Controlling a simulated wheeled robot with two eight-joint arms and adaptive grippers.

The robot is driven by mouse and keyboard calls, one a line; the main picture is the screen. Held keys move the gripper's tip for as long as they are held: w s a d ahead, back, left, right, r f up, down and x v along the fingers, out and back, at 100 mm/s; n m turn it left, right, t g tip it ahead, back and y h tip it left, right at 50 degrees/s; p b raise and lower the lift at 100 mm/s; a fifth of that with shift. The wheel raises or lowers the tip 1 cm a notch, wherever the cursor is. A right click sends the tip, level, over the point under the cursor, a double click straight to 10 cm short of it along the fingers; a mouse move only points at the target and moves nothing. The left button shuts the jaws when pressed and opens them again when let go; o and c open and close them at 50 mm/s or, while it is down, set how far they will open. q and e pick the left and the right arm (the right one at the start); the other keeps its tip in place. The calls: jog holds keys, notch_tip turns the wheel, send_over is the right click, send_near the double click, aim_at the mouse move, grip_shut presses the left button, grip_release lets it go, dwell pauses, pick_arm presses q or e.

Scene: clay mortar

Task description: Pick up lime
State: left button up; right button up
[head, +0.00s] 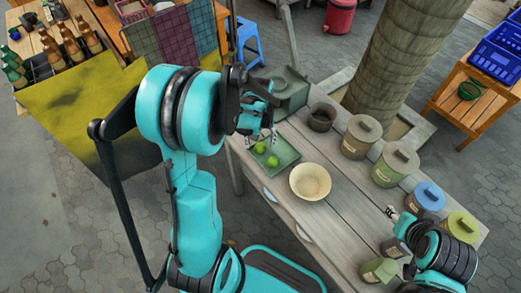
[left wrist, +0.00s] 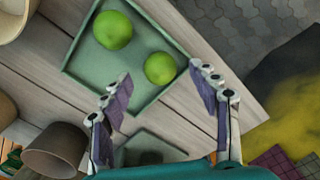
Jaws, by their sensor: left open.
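Two green limes lie in a green square tray (head: 286,163) on the wooden table; one lime (head: 260,147) is under my left gripper (head: 262,138), the other lime (head: 272,161) just beside it. In the left wrist view, the larger-looking lime (left wrist: 113,30) and the other lime (left wrist: 160,68) sit apart in the tray (left wrist: 88,72). My left gripper (left wrist: 159,78) is open and empty, its fingers on either side of the nearer lime in the picture. Contact cannot be told. My right gripper (head: 393,213) is partly hidden at the table's right side, and its jaws are unclear.
A cream bowl (head: 310,182) stands right of the tray. A dark pot (head: 322,117) and several lidded canisters (head: 361,137) line the table's far edge. A green box (head: 290,92) stands behind the tray. Bare planks lie in front of the bowl.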

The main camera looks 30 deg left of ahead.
pick_arm(q)
notch_tip(320, 180, down, 3)
jog(key=shift+w+r+b, duration=0.1)
jog(key=shift+r+b, duration=0.05)
jog(key=shift+b, duration=0.25)
jog(key=shift+r, duration=0.1)
jog(key=c, duration=1.2)
jog(key=shift+c, duration=0.2)
